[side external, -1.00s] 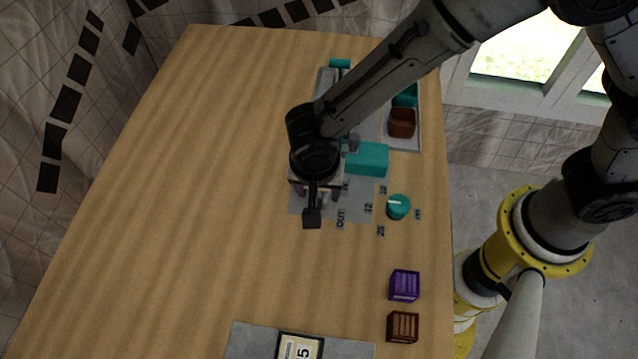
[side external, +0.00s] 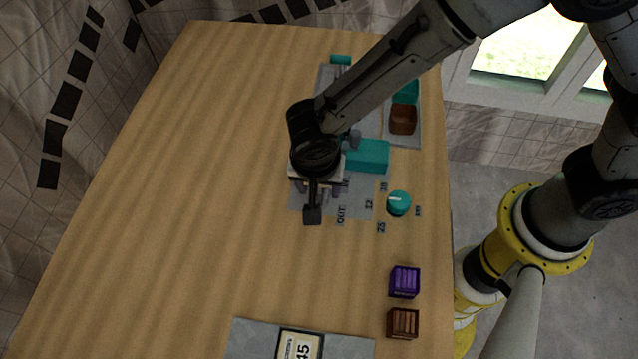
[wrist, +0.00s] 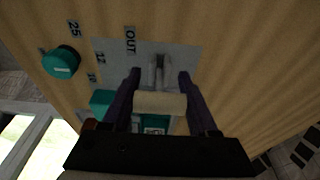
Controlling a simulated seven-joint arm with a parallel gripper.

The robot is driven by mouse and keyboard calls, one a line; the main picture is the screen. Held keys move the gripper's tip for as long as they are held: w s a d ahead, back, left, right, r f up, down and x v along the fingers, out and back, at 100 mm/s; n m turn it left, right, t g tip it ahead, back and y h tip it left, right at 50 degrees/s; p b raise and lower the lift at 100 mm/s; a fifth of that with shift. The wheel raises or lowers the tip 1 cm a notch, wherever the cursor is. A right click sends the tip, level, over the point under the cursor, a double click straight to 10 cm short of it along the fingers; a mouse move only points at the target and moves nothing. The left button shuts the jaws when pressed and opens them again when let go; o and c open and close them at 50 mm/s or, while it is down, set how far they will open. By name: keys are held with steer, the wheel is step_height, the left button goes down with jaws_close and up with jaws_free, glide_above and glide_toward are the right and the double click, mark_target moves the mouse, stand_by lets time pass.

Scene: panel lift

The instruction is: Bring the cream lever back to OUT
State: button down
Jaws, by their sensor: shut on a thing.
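The cream lever's bar (wrist: 160,103) lies between my two dark fingers in the wrist view. My gripper (wrist: 160,75) is shut on it. Grey metal lever arms (wrist: 160,68) show just beyond the bar on the grey panel. The OUT label (wrist: 130,40) is up and left of the bar, apart from it. In the side view my gripper (side external: 322,187) is over the left part of the grey panel (side external: 355,205), up and left of the OUT label (side external: 341,215). There my wrist hides the lever.
A teal knob (side external: 399,203) with number labels stands right of the lever. A teal block (side external: 367,156) is close behind my gripper. A tray with a brown crate (side external: 402,119) is farther back. Purple (side external: 404,282) and brown (side external: 402,323) crates stand near the front right. The left table is clear.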

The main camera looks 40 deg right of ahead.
steer(key=shift+s+f, duration=0.1)
steer(key=shift+f, duration=0.1)
steer(key=shift+c, duration=0.8)
jaws_free()
steer(key=shift+r, duration=0.1)
steer(key=v, duration=1.3)
steer(key=shift+r, duration=0.4)
